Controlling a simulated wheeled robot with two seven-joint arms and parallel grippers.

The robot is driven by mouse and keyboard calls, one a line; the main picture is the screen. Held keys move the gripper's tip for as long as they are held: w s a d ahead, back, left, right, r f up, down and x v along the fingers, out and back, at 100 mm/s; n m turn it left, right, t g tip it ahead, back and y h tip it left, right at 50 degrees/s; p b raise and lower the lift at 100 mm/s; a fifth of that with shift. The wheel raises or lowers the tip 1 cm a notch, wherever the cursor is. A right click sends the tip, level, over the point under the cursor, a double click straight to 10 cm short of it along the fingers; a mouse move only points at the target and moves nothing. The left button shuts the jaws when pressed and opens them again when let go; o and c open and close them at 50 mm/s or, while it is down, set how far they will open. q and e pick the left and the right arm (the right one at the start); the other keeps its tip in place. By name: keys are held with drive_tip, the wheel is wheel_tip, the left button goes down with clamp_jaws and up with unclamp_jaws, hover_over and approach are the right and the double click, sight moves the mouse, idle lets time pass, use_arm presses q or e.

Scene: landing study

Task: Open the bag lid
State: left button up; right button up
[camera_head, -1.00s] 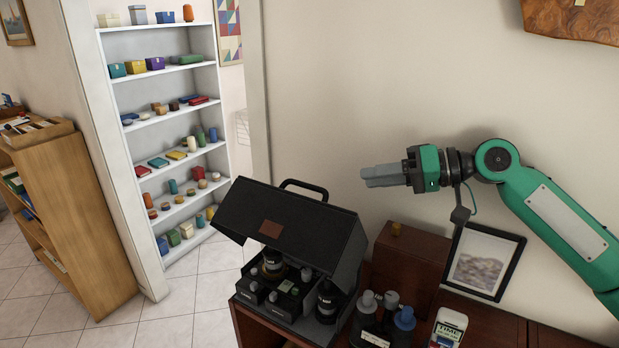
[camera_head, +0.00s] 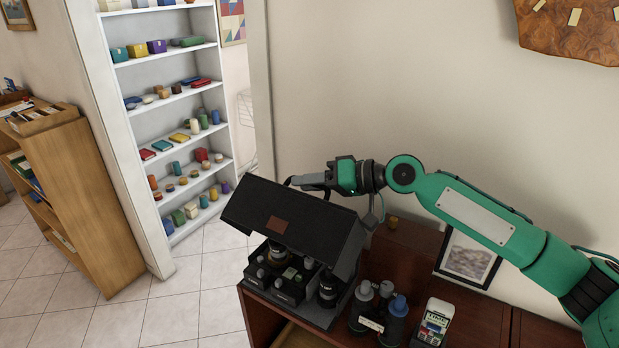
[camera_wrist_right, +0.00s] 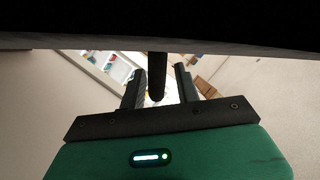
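The black bag (camera_head: 345,303) stands on the wooden cabinet, with its lid (camera_head: 290,222) tilted part-way up above dark compartments holding bottles and small items. A brown patch marks the lid. In the right wrist view a dark bar, which looks like the handle (camera_wrist_right: 157,75), lies between the two fingers of my right gripper (camera_wrist_right: 160,88), with a gap on each side. The fingers are apart. My left gripper is in neither view.
Dark bottles (camera_head: 394,320) and a white-topped device (camera_head: 433,322) stand right of the bag. A wooden box (camera_head: 405,250) and a framed picture (camera_head: 468,258) are behind. A white shelf (camera_head: 180,100) and a wooden bookcase (camera_head: 85,200) stand left over open tiled floor.

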drive_tip(key=shift+c, duration=0.5)
clamp_jaws()
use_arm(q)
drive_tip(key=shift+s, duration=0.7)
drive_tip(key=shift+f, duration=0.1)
use_arm(e)
drive_tip(key=shift+d, duration=0.1)
